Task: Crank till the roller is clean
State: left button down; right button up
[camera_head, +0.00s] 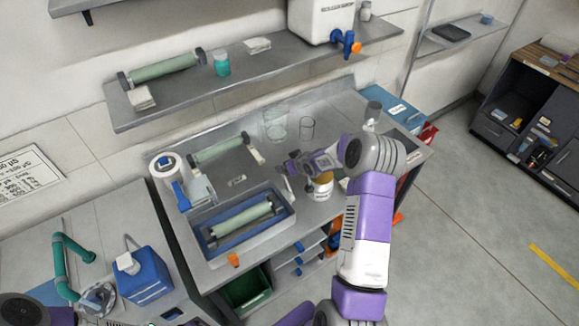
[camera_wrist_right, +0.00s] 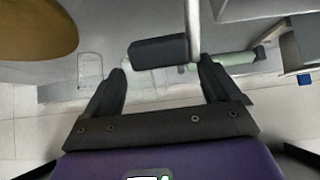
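A pale green roller (camera_head: 240,218) lies in a blue-lined grey tray (camera_head: 284,224) at the front of the counter. My right gripper (camera_head: 292,166) is over the counter, to the right of and behind the tray. In the right wrist view its two fingers (camera_wrist_right: 160,80) are apart. A dark cylindrical handle (camera_wrist_right: 158,50) on a thin metal rod (camera_wrist_right: 193,25) shows between and just beyond the fingertips; I cannot tell whether they touch it. A pale green roller (camera_wrist_right: 238,58) shows behind the right finger. The crank is hard to make out in the head view. My left gripper is out of view.
A second green roller (camera_head: 220,148) lies at the counter's back, beside a white roll (camera_head: 166,168). Glass beakers (camera_head: 275,124) and a jar with a tan band (camera_head: 320,187) stand near my right arm. A shelf (camera_head: 180,103) hangs above. A blue box (camera_head: 143,275) stands at left.

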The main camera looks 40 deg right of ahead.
jog(key=shift+w+d, duration=0.1)
jog(key=shift+f, duration=0.1)
dwell(0.3)
jog(key=v, duration=0.7)
jog(key=shift+s+r, duration=0.25)
dwell(1.0)
